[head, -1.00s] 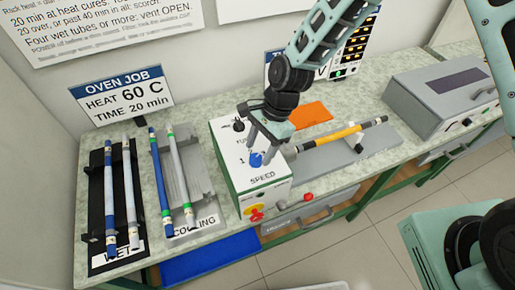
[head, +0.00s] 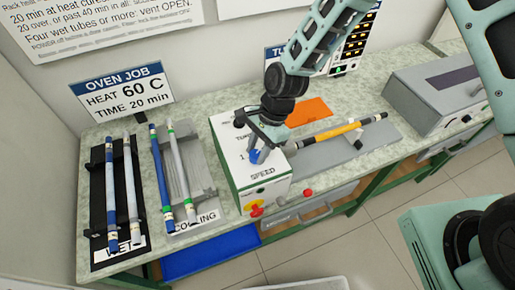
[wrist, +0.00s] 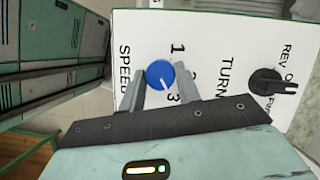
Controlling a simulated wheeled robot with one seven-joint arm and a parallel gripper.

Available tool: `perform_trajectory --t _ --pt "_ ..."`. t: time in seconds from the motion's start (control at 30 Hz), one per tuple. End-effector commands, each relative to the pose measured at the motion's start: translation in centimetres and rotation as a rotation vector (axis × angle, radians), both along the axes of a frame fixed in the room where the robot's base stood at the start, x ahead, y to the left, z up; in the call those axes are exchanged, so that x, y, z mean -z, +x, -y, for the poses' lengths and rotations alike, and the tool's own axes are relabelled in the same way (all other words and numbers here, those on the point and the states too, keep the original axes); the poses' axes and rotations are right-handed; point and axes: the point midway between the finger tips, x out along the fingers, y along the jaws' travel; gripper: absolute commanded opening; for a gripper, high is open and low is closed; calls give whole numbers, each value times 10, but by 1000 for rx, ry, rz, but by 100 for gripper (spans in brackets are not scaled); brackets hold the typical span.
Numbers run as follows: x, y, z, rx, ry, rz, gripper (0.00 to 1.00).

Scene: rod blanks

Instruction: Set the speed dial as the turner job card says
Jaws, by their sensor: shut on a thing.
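The blue speed dial (wrist: 157,70) sits on the white top of the turner box (wrist: 215,50), beside the numbers 1 and 3; the number between them is partly hidden by a finger. Its white pointer mark points roughly toward the 3. My gripper (wrist: 160,76) is shut on the dial, one finger on each side. In the head view, my gripper (head: 258,150) is over the dial (head: 257,157), at the box's front. The turner job card (head: 275,57) stands at the back, mostly hidden behind my arm; its setting cannot be read.
A black rotary switch (wrist: 272,82) is on the same box top. A red-and-yellow stop button (head: 256,208) is on its front. A yellow-and-black rod (head: 338,131) lies right of the box. The wet rack (head: 96,200) and cooling rack (head: 200,165) hold rods at left.

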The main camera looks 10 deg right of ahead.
Motion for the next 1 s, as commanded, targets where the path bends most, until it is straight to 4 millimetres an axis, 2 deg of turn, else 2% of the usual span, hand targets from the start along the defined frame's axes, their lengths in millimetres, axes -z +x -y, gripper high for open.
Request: perform_trajectory --t 0.37,1.0 --pt "1 1 -2 -191 1 1 10" --pt "1 4 -5 -794 0 4 10"
